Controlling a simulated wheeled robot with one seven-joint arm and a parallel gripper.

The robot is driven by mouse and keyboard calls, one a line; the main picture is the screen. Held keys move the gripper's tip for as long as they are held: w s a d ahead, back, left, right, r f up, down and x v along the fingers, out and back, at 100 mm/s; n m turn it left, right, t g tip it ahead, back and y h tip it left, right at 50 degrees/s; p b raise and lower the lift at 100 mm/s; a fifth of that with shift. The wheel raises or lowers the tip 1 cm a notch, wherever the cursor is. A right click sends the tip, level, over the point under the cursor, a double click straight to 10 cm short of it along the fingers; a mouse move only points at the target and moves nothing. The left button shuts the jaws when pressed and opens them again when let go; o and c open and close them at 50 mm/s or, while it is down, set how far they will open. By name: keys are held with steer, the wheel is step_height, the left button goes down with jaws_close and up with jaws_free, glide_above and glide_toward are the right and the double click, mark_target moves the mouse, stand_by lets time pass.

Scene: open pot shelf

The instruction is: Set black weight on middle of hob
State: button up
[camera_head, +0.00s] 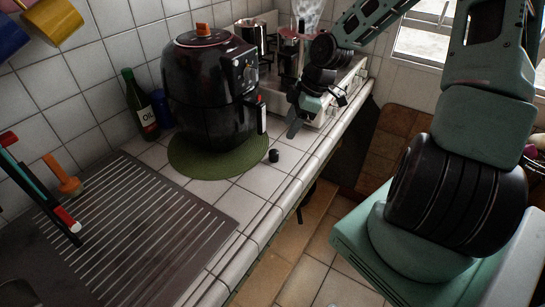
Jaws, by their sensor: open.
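A small black cylinder, which looks like the black weight (273,156), stands on the white tiled counter at the front right edge of a green round mat. A pale hob (352,72) sits farther back on the counter, partly hidden by my arm and gripper. My gripper (314,111) hangs in front of the hob, above and to the right of the weight. It is open and holds nothing that I can see, and it is apart from the weight. The middle of the hob is mostly hidden.
A black air fryer (205,95) stands on the green mat (195,166), left of the weight. A metal pot (250,36) stands at the back. A ridged dark drainer (135,225) fills the front left.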

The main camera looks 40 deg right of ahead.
mark_target(276, 151)
steer(key=x, duration=1)
steer(key=shift+a+f, duration=0.1)
steer(key=shift+f, duration=0.25)
jaws_close()
